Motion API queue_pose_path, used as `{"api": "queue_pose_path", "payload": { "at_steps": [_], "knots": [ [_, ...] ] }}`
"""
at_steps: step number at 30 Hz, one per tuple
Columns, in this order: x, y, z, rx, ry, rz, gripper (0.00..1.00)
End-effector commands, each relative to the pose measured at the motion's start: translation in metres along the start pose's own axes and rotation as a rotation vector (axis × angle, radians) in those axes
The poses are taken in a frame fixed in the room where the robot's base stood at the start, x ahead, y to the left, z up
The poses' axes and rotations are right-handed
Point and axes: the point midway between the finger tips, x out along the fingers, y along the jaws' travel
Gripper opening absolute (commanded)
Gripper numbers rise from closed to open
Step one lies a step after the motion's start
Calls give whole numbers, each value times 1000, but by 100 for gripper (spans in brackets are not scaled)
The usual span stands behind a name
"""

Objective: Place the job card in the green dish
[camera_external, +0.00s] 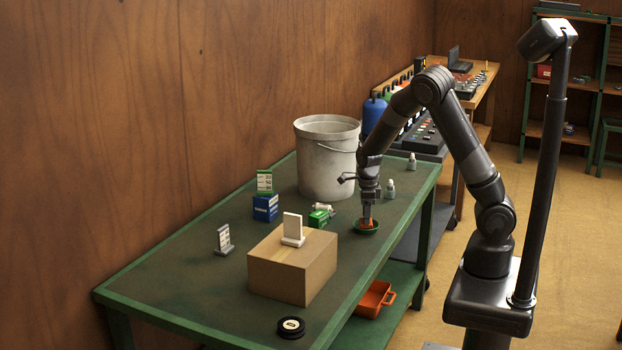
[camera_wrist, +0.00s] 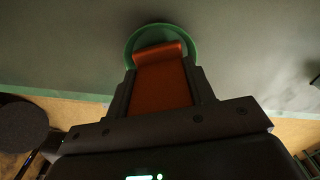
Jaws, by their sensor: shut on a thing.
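The green dish (camera_external: 357,230) sits on the green bench near its right edge. In the wrist view the dish (camera_wrist: 131,46) is straight ahead of the fingers. My gripper (camera_external: 367,211) points down over the dish. It is shut on an orange-red piece (camera_wrist: 162,82), flat with a rounded far end, whose lower end (camera_external: 367,224) is at the dish; I cannot tell if it touches the bottom. I cannot tell for sure that this piece is the job card. A white upright card (camera_external: 292,225) stands in a small holder on a cardboard box.
The cardboard box (camera_external: 285,272) stands at the front of the bench (camera_external: 180,270). A large grey bucket (camera_external: 327,165) stands behind my gripper.

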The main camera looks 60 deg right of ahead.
Motion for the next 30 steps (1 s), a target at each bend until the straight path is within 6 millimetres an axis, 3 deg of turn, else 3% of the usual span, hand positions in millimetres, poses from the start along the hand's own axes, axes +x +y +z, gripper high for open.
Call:
{"api": "queue_pose_path", "payload": {
  "at_steps": [5, 6, 14, 23, 30],
  "knots": [
    [6, 0, 0, 2, 1, 0, 26],
    [7, 0, 0, 2, 1, 0, 50],
    [6, 0, 0, 1, 0, 0, 71],
    [3, 0, 0, 0, -1, 0, 71],
    [-36, 0, 1, -2, -5, -2, 71]
  ]
}}
